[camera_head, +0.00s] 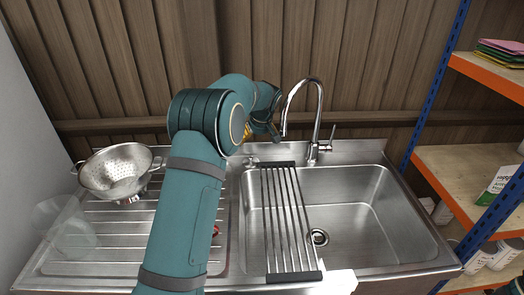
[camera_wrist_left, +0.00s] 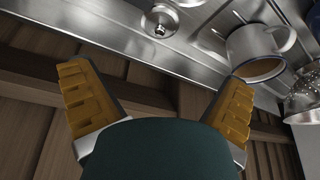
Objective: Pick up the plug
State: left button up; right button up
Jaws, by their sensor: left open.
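The plug, a small round metal piece with a knob, sits on the sink's back ledge left of the tap. It shows in the head view (camera_head: 251,161) and, at the top, in the wrist view (camera_wrist_left: 160,21). My left gripper (camera_wrist_left: 157,76) is open and empty, its two orange fingers spread wide apart. The plug lies beyond the fingertips, between their lines, and is not touched. In the head view the left gripper (camera_head: 249,134) is mostly hidden behind my teal arm, just behind and above the plug. My right gripper is not in view.
A tap (camera_head: 312,120) rises right of the plug. A rack (camera_head: 290,220) spans the sink basin (camera_head: 365,215). A colander (camera_head: 118,170) and clear glass item (camera_head: 70,228) stand on the drainboard. A mug (camera_wrist_left: 260,45) shows in the wrist view. The wooden wall (camera_head: 370,60) is close behind.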

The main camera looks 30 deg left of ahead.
pick_arm(q)
jog(key=b, duration=0.1)
send_near(251, 157)
jog(key=x, duration=0.5)
jog(key=shift+w, duration=0.25)
jog(key=shift+b+x, duration=0.4)
jog(key=shift+x, duration=2.3)
jog(key=shift+s+a, duration=0.1)
jog(key=shift+s, duration=0.15)
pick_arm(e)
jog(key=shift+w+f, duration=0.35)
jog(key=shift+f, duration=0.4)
pick_arm(q)
grip_shut()
